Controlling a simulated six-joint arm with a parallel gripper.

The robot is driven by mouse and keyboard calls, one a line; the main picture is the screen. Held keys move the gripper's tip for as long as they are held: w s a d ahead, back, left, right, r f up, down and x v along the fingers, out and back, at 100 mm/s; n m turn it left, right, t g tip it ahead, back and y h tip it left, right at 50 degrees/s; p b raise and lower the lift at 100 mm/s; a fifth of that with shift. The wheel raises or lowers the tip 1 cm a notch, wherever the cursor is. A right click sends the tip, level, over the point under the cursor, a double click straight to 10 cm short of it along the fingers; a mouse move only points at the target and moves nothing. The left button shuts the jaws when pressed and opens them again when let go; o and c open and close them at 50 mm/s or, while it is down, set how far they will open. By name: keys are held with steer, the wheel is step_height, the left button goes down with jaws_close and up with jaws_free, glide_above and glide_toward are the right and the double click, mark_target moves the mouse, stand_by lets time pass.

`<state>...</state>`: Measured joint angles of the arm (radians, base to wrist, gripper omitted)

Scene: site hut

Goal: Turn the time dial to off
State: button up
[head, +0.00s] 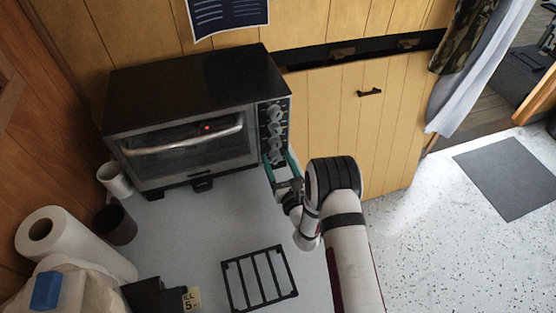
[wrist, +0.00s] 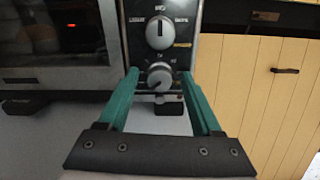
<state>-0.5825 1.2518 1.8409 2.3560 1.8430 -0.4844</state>
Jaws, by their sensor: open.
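The toaster oven (head: 185,85) stands on the counter with a column of round dials on its right-hand panel. The lowest dial (wrist: 159,77), which seems to be the time dial, shows in the wrist view with a pale pointer mark tilted to the lower left; its lettering is too small to read. Another dial (wrist: 159,32) sits above it, its pointer upright. My gripper (wrist: 159,74) is open, its two green fingers on either side of the lowest dial. I cannot tell whether they touch it. In the head view my gripper (head: 279,157) is at the panel's lower end.
A wire rack (head: 259,278) lies on the counter in front. A white mug (head: 115,180), a dark cup (head: 115,224) and a paper roll (head: 70,243) stand at the left. A wooden cabinet door (head: 345,115) is right of the oven.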

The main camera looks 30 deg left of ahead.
steer(key=shift+c, duration=0.2)
jaws_close()
steer(key=shift+m, duration=0.3)
steer(key=m, duration=0.3)
steer(key=shift+m, duration=2)
steer(key=shift+o, duration=0.2)
jaws_free()
